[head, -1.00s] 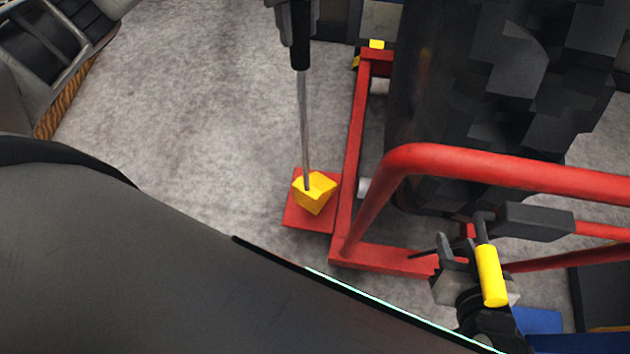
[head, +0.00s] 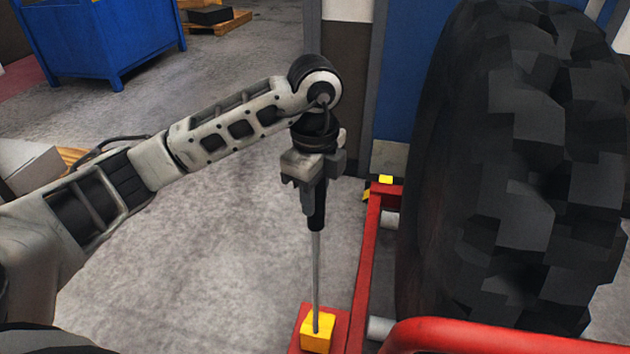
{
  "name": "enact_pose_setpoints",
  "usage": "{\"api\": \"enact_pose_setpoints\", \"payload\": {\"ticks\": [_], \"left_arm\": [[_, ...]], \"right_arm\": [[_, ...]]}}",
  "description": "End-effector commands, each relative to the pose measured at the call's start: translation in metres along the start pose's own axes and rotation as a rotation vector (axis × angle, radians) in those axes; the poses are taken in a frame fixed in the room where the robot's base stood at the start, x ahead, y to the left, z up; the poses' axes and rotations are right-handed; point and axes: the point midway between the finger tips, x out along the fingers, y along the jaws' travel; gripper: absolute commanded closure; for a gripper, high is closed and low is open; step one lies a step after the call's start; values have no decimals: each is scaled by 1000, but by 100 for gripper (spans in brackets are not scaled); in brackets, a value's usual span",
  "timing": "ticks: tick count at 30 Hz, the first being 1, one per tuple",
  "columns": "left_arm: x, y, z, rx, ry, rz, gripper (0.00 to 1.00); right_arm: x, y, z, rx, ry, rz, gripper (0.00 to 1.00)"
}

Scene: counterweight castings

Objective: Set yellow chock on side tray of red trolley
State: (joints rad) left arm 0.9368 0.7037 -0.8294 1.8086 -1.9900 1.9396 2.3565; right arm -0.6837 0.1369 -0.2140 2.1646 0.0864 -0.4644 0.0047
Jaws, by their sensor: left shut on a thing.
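The yellow chock (head: 317,332) is a small block at the bottom of the head view, on the foot of a thin metal rod (head: 316,270). It appears over the small red side tray (head: 304,318) and looks set down on it; the exact contact is hard to tell. My left gripper (head: 315,182) is shut on the black handle (head: 316,210) at the rod's top, well above the chock. The rod stands nearly upright. The red trolley (head: 366,250) runs just right of the tray. My right gripper is out of view.
A large black tyre (head: 510,170) stands by the trolley on the right. A red tube (head: 490,335) crosses the lower right. A blue bin (head: 95,40) and a pallet (head: 222,22) are at the back left. Grey floor (head: 200,265) left of the tray is clear.

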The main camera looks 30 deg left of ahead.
Motion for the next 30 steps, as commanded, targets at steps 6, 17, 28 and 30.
{"api": "enact_pose_setpoints", "payload": {"ticks": [6,17,28,30], "left_arm": [[12,0,0,1,1,-4,95],[37,-1,0,2,2,-7,95],[43,1,0,2,0,1,51],[43,1,0,2,0,1,51]], "right_arm": [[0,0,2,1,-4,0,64],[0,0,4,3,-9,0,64],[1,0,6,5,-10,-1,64],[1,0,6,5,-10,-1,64]]}}
